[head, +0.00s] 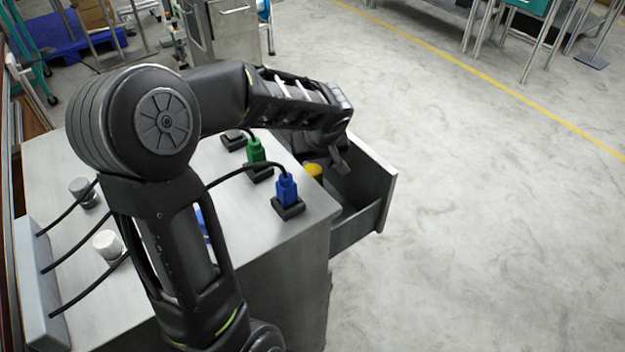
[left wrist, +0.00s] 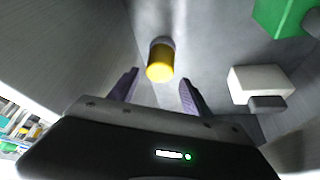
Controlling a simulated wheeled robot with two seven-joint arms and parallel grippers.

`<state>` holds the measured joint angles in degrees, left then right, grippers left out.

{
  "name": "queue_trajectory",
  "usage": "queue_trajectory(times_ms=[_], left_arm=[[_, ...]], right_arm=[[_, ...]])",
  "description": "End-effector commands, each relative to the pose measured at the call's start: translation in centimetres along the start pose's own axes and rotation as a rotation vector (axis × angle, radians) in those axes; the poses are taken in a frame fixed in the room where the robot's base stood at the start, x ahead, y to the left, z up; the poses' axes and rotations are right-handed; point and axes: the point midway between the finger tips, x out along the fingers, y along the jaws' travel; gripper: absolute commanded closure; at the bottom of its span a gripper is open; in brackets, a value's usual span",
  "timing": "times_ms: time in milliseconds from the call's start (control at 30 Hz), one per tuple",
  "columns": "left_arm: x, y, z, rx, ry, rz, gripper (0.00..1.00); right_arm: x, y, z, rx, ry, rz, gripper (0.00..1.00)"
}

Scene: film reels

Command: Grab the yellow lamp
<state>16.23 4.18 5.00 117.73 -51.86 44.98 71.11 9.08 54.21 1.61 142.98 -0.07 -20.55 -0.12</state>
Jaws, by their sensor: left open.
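The yellow lamp (head: 314,171) stands in the open drawer (head: 388,190) of the grey cabinet; only its yellow top shows in the head view. In the left wrist view the lamp (left wrist: 160,62) has a yellow cap on a grey body. My left gripper (head: 338,168) reaches over the drawer. In the left wrist view its two fingers (left wrist: 158,88) are open and apart, with the lamp beyond their tips and roughly centred between them. I cannot tell from the picture how far the tips are from the lamp. My right gripper is in neither view.
The cabinet top bears a blue plug (head: 287,188) and a green plug (head: 255,150) in black sockets, with black cables. A white knob (head: 107,243) is at left. In the left wrist view a white block (left wrist: 260,82) and a green object (left wrist: 283,15) lie right of the lamp.

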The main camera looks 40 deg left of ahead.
Motion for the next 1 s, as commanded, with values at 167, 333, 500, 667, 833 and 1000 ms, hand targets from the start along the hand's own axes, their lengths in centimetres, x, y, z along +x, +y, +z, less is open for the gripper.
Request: queue_trajectory(times_ms=[167,333,500,667,833,1000], left_arm=[[1.3,0.0,0.0,0.000,-0.004,-0.003,0.43],[3.9,0.0,0.0,0.000,-0.004,-0.003,0.43],[5.2,0.0,-0.1,-0.001,-0.001,-0.001,0.43],[5.2,0.1,-0.1,-0.001,0.000,0.000,0.43],[5.2,0.1,-0.1,0.000,0.000,0.000,0.43],[5.2,0.1,-0.1,0.000,0.000,0.000,0.43]], right_arm=[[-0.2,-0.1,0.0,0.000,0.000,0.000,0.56],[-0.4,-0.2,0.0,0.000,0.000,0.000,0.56],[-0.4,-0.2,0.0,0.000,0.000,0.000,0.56],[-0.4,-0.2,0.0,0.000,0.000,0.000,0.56],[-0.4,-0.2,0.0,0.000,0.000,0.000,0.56],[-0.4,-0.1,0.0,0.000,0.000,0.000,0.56]])
